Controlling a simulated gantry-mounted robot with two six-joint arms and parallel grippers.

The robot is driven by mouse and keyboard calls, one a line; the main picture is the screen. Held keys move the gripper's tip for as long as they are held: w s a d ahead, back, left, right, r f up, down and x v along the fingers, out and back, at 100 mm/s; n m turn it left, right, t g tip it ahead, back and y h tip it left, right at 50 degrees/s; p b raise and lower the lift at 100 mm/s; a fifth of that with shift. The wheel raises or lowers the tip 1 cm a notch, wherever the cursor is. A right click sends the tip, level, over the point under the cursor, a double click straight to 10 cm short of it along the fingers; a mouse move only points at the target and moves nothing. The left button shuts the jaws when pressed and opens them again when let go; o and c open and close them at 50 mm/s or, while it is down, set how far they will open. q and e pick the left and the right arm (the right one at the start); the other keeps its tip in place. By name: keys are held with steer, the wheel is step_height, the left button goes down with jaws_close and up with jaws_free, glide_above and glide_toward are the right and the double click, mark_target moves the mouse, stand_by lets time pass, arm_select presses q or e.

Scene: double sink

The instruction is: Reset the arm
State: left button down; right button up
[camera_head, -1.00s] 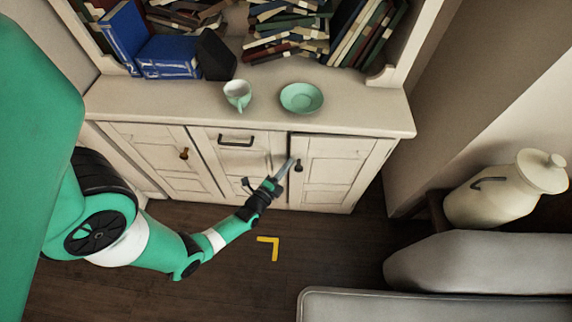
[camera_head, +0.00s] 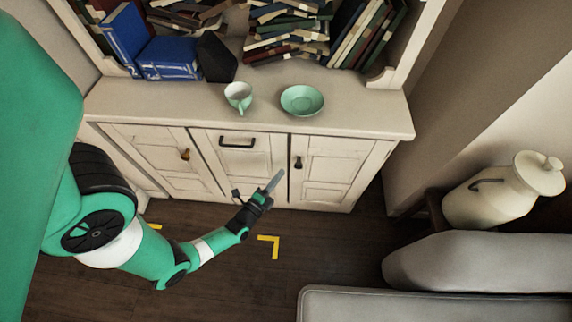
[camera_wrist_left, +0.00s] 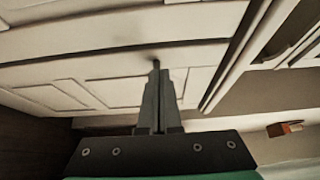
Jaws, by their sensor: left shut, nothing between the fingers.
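My left arm (camera_head: 150,258) is green, white and black and reaches in from the left in the head view. Its gripper (camera_head: 275,178) is in front of the white cabinet (camera_head: 335,150), below the drawer and beside the right door. The fingers are shut and hold nothing. In the left wrist view the shut fingers (camera_wrist_left: 157,68) point at the pale cabinet panels (camera_wrist_left: 120,90). I cannot tell the exact gap to the cabinet front. My right gripper is not in view.
A green cup (camera_head: 238,96) and a green saucer (camera_head: 302,100) stand on the cabinet top. Books (camera_head: 168,57) fill the shelf behind. A cream milk can (camera_head: 500,192) and grey seats (camera_head: 470,262) are at the right. Yellow marks (camera_head: 270,242) lie on the open dark floor.

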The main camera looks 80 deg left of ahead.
arm_select(q)
steer(key=v, duration=0.6)
steer(key=shift+p, duration=0.45)
steer(key=shift+r, duration=0.1)
